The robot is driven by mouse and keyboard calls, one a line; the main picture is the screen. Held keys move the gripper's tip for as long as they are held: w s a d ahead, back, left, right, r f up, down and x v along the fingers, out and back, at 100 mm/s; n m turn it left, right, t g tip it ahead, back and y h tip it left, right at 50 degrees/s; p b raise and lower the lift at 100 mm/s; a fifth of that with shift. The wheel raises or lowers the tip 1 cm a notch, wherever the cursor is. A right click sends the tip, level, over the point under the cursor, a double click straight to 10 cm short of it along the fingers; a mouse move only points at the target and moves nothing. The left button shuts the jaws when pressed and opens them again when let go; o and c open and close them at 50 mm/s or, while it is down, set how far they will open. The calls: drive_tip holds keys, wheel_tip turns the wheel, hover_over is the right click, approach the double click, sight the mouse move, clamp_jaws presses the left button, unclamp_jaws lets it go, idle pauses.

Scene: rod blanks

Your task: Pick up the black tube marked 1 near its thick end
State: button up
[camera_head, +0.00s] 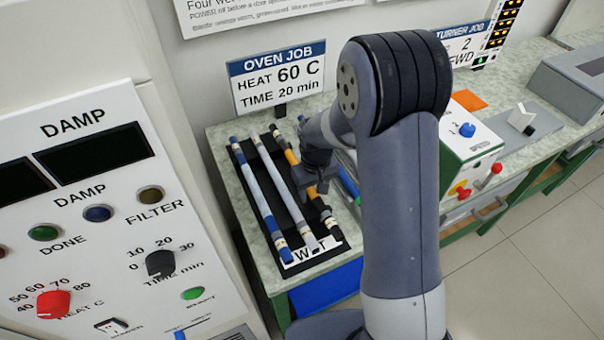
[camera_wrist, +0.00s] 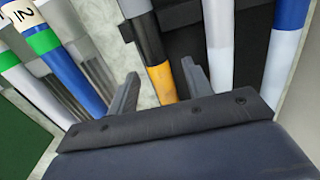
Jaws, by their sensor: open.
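A black and orange tube (camera_head: 293,158) lies in the right part of the black tray, with a dark end and a light band at the front. My gripper (camera_head: 311,188) is over this tube and hides part of it. Nothing is held. I cannot tell whether the fingers are down around it or just above. No mark 1 is readable on it, and which end is thicker is unclear.
The black tray (camera_head: 338,238), labelled WET, also holds a blue-ended tube (camera_head: 262,200) and a pale tube (camera_head: 288,190). An OVEN JOB sign (camera_head: 278,77) stands behind; a white control box (camera_head: 470,145) stands right.

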drive_tip(key=shift+f, duration=0.15)
clamp_jaws()
idle(0.4)
